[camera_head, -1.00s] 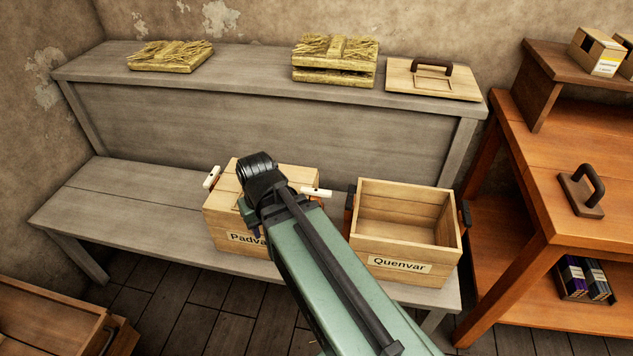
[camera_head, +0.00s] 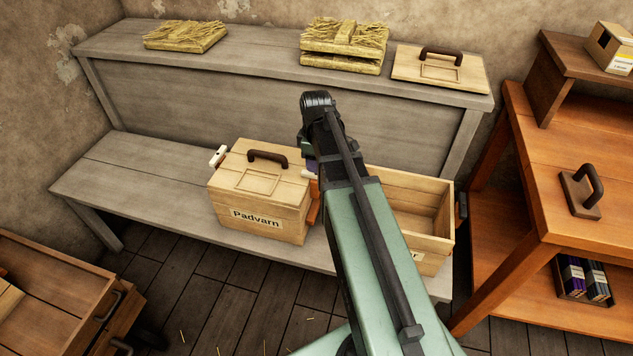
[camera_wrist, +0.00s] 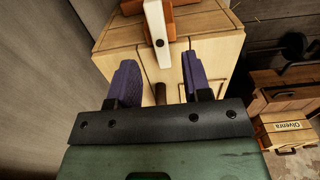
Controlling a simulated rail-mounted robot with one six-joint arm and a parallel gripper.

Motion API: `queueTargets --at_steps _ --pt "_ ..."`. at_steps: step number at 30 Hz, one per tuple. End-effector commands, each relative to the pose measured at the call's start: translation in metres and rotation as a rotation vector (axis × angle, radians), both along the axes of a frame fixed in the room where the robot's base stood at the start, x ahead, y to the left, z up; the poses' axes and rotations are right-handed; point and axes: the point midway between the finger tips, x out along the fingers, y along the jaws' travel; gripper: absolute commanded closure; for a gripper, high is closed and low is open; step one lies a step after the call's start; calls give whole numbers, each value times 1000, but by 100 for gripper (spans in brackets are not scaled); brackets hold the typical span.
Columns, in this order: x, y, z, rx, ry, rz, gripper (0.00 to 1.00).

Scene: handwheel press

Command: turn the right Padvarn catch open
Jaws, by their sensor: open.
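The Padvarn box (camera_head: 258,222) stands on the low grey bench, with a lid and dark handle on top. Its right catch has an orange body (camera_head: 315,207) and a white lever (camera_head: 309,174), partly hidden behind my arm in the head view. The wrist view shows an orange catch part (camera_wrist: 184,12) and white lever (camera_wrist: 156,25) on a wooden box. My gripper (camera_wrist: 161,78) is open, its two purple fingers apart with nothing held between them. The lever appears ahead of the gap; I cannot tell whether a finger touches it. The left catch's white lever (camera_head: 217,157) stands at the box's other side.
The open Quenvar box (camera_head: 430,240) is close on the right, partly behind my arm. A spare lid (camera_head: 465,75) and straw-topped slabs (camera_head: 345,62) lie on the upper shelf. The bench left of the Padvarn box is clear.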

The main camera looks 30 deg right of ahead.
Motion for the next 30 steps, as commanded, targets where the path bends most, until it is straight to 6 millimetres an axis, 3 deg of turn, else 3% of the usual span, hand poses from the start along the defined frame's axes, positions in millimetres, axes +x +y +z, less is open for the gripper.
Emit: queueTargets --at_steps 1,4,14,24,30 --pt "0 0 -26 0 0 0 55" --pt "0 0 -44 0 0 0 55" --pt "0 0 -48 0 0 -1 55" --pt "0 0 -48 0 0 -1 100" --pt "0 0 -48 0 0 -9 100"
